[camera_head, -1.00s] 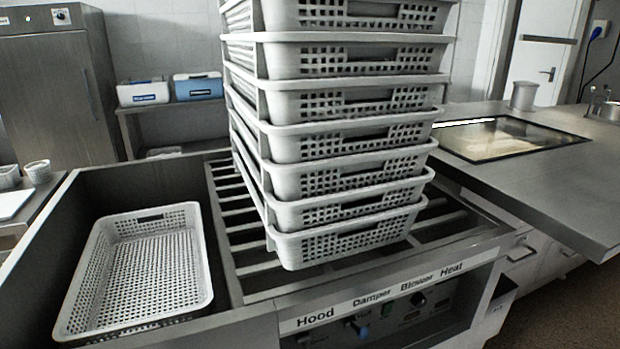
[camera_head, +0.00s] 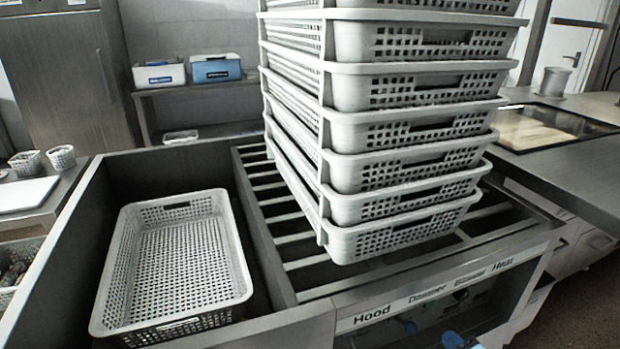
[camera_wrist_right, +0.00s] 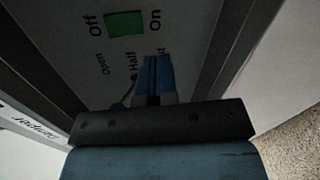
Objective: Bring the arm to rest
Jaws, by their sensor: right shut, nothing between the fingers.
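My right gripper (camera_head: 455,341) shows as a blue tip at the bottom edge of the head view, in front of the control panel. In the right wrist view its blue fingers (camera_wrist_right: 152,68) are closed together with nothing between them. They point at the panel face (camera_wrist_right: 185,50), which has a green switch (camera_wrist_right: 125,23) marked Off and On and lettering reading Open and Half. I cannot tell whether the fingertips touch the panel. My left gripper is not in view.
A tall stack of perforated grey baskets (camera_head: 410,190) stands on the slatted rack (camera_head: 285,222). An empty perforated basket (camera_head: 180,262) lies in the bay at left. A steel counter (camera_head: 575,175) runs along the right. Floor shows at lower right.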

